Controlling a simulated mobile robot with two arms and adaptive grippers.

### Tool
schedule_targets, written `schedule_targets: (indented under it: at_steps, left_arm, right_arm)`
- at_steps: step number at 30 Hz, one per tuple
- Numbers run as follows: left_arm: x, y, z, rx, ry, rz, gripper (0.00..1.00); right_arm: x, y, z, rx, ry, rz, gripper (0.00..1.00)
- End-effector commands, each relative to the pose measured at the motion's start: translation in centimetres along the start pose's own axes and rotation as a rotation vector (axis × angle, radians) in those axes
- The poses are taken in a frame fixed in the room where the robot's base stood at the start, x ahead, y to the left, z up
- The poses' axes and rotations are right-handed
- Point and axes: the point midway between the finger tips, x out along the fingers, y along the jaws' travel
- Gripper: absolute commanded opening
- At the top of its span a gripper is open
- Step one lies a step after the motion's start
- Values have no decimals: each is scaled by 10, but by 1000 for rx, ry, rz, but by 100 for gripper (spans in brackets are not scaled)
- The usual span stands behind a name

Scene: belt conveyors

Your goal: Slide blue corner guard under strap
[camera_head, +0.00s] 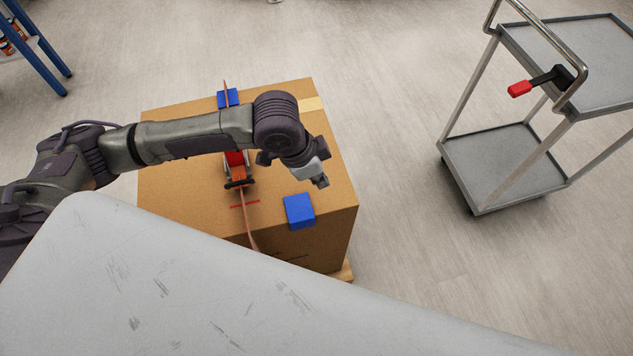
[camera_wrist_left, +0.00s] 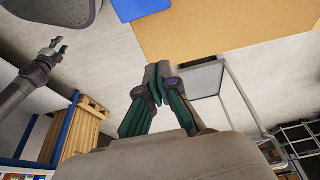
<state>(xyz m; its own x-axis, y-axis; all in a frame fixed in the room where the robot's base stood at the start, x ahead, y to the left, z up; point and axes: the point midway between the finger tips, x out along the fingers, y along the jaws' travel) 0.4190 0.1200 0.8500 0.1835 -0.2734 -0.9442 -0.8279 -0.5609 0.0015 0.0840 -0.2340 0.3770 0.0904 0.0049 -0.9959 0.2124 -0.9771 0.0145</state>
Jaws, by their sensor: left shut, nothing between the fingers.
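A blue corner guard (camera_head: 299,211) sits on the near edge of a cardboard box (camera_head: 170,190), to the right of the strap (camera_head: 245,215) and apart from it. The strap runs over the box, past a red tensioner (camera_head: 236,160) partly hidden by my left arm. My left gripper (camera_head: 320,178) is shut and empty, above the box's right side and beyond the guard. In the left wrist view its fingers (camera_wrist_left: 155,88) are together, with a blue guard (camera_wrist_left: 138,8) at the top edge. My right gripper (camera_wrist_left: 58,46) shows there with its fingertips apart.
A second blue guard (camera_head: 228,98) is at the box's far edge by the strap. A grey trolley (camera_head: 500,165) with a red-handled tool (camera_head: 535,82) stands to the right. Blue shelving (camera_head: 42,60) is at the far left. Floor between box and trolley is clear.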

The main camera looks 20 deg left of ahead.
Motion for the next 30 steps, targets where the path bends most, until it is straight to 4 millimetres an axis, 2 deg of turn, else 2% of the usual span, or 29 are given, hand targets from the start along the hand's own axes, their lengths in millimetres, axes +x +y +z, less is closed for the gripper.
schedule_targets:
  at_steps: [12, 14, 18, 22, 30]
  left_arm:
    - [88, 1, 0, 2, -1, 1, 0]
    - [78, 0, 13, 1, -4, -2, 0]
    - [73, 0, 29, 2, -2, -2, 0]
    - [71, 1, 36, 2, 0, -1, 0]
    - [70, 1, 38, 3, 1, -1, 0]
  right_arm:
    - [3, 0, -1, 0, 2, 0, 40]
    - [-3, 0, -1, 0, 2, 0, 40]
    - [-6, 1, -2, 0, 3, 1, 40]
    - [-8, 1, -2, 0, 3, 1, 40]
    - [-7, 1, -2, 0, 3, 1, 40]
